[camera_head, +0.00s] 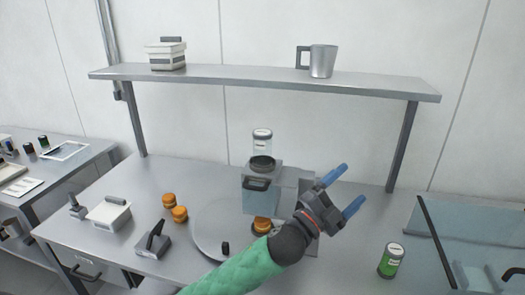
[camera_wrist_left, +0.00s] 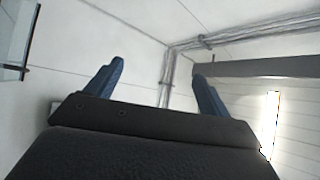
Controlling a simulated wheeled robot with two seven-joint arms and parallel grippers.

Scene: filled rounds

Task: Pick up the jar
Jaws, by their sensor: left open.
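A smaller green jar-like container with a pale label (camera_head: 390,262) stands on the table at the right. I cannot tell which of the two the task means. My left gripper (camera_head: 347,188) is open and empty, to the right of the machine and apart from both containers. My right gripper is not in view.
The grey machine (camera_head: 262,185) stands mid-table beside a round plate (camera_head: 207,235). Orange-brown rounds (camera_head: 169,201) lie left of it. A glass-topped case (camera_head: 470,235) is at right.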

